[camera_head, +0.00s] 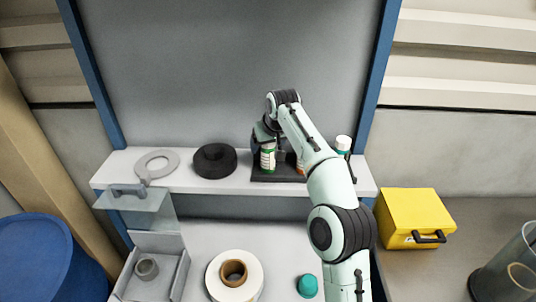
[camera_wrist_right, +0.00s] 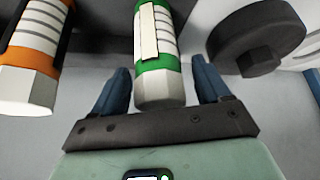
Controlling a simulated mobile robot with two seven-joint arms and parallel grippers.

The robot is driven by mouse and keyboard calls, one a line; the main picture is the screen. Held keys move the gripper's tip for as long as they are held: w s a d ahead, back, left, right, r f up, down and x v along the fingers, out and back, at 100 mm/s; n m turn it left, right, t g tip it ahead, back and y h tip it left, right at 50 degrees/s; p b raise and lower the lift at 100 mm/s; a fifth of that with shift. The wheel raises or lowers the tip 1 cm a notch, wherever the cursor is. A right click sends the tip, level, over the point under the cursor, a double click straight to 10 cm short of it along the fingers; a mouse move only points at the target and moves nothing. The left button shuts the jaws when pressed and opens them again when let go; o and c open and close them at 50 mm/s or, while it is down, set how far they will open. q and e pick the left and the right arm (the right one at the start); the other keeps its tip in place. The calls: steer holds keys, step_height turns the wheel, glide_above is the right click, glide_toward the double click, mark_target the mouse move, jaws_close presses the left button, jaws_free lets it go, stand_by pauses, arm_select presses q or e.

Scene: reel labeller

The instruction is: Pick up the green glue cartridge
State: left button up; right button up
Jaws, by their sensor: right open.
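The green glue cartridge (camera_head: 268,158) stands in a dark holder (camera_head: 262,177) on the white shelf in the head view. In the right wrist view the green cartridge (camera_wrist_right: 157,60) has a white label and a pale faceted end. My right gripper (camera_wrist_right: 165,82) is open, with one blue finger on each side of the cartridge's pale end. I cannot tell whether the fingers touch it. In the head view my right arm hides part of the holder and the gripper itself. An orange cartridge (camera_wrist_right: 35,60) is left of the gripper in the wrist view. My left gripper is not in view.
A teal-banded white cartridge (camera_head: 343,144) stands right of my arm. Below are a white reel (camera_head: 214,277) and a teal knob (camera_head: 307,286). A yellow case (camera_head: 412,214) sits at right.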

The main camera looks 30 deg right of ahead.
steer(key=shift+w+f, duration=0.2)
steer(key=shift+f, duration=0.1)
steer(key=c, duration=1.2)
steer(key=shift+r, duration=0.1)
